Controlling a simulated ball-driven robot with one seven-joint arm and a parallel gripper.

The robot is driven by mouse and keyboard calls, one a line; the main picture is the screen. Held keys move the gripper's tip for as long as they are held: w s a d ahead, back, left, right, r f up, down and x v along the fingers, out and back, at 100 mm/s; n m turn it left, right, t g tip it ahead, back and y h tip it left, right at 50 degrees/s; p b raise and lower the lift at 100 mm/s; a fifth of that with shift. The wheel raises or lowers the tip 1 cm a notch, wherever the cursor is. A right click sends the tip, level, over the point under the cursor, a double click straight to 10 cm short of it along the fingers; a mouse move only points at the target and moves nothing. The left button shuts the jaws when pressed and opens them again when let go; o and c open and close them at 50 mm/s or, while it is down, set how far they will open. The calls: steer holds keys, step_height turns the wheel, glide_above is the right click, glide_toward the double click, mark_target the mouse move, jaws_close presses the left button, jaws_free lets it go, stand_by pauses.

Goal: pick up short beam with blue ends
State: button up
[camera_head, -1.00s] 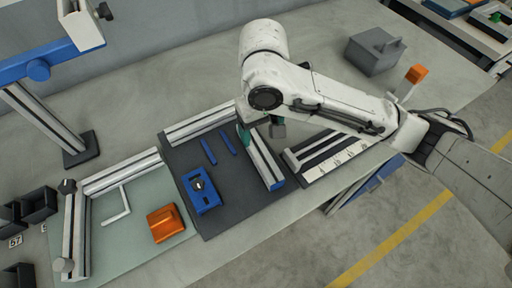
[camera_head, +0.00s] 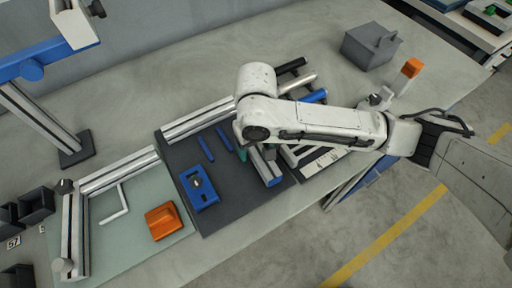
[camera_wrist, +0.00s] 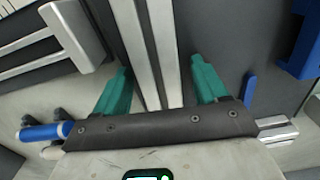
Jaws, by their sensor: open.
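A short silver beam (camera_head: 264,168) with blue showing near its front end lies along the right side of the dark mat (camera_head: 228,215). My arm hides its rear part. My gripper (camera_head: 256,153) is over this beam, with its teal fingers pointing down. In the wrist view, a slotted silver beam (camera_wrist: 147,40) runs between the open fingers of my gripper (camera_wrist: 160,82), with a gap on both sides. Its ends are not clear in that view.
A blue fixture (camera_head: 200,188) and two thin blue bars (camera_head: 206,148) lie left on the mat. A silver rail (camera_head: 198,119) borders its rear. An orange block (camera_head: 162,221) sits farther left. Rollers, including a blue one (camera_head: 316,96), lie behind my arm. A grey box (camera_head: 370,47) stands back right.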

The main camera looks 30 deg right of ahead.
steer(key=c, duration=1.3)
steer(key=shift+o, duration=0.2)
steer(key=shift+r, duration=0.1)
